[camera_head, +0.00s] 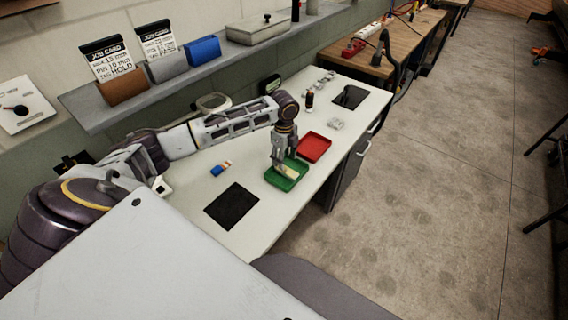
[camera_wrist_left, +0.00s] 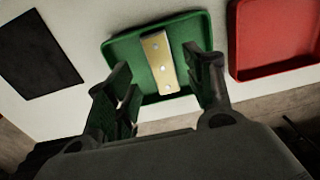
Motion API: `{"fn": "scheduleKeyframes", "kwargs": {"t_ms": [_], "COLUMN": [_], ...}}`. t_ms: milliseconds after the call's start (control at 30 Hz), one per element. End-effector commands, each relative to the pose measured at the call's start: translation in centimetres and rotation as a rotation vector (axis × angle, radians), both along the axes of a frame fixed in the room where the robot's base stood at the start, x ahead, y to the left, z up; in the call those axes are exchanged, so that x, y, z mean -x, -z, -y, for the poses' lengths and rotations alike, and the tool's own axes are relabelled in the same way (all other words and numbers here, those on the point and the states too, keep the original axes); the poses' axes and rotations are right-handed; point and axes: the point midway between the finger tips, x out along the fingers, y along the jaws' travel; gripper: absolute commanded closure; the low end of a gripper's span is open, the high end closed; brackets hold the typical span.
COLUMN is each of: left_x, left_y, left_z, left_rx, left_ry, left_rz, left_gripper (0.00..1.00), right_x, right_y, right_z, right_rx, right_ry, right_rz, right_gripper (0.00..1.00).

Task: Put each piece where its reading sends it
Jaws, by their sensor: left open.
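A green tray (camera_head: 280,180) sits on the white bench, with a pale metal piece (camera_head: 291,171) in it. Job cards (camera_head: 107,60) and (camera_head: 157,42) stand on the shelf, reading HOLD and PASS. My right gripper is out of view.
A small blue and tan item (camera_head: 220,169) lies left of the green tray. A black mat (camera_head: 231,206) lies nearer, and another dark pad (camera_head: 350,97) lies at the far end. A small bottle (camera_head: 309,98) and clear pieces (camera_head: 336,124) stand beyond the red tray.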

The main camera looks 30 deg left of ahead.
Motion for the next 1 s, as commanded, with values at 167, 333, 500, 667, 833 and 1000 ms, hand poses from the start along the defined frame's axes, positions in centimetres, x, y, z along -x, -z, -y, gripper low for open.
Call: {"fn": "scheduleKeyframes", "kwargs": {"t_ms": [167,333,500,667,833,1000], "left_x": [-0.1,-0.1,0.0,0.0,0.0,0.0], "left_y": [-2.8,-5.0,-6.3,-6.8,-6.8,-6.8], "left_z": [0.0,0.0,0.0,0.0,0.0,0.0], "left_rx": [0.000,-0.001,0.000,0.000,0.000,0.000], "left_ry": [0.000,-0.001,-0.001,-0.001,-0.001,-0.001], "left_rz": [0.002,0.002,0.000,-0.001,-0.001,-0.001], "left_gripper": [0.47,0.47,0.47,0.47,0.47,0.47], "right_x": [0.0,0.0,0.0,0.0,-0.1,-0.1], "right_y": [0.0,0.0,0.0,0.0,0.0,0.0], "right_z": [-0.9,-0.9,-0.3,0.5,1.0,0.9], "right_rx": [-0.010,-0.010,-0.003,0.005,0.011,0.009], "right_ry": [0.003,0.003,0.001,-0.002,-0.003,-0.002], "right_rz": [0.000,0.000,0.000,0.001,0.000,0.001], "right_gripper": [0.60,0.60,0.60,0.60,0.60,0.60]}}
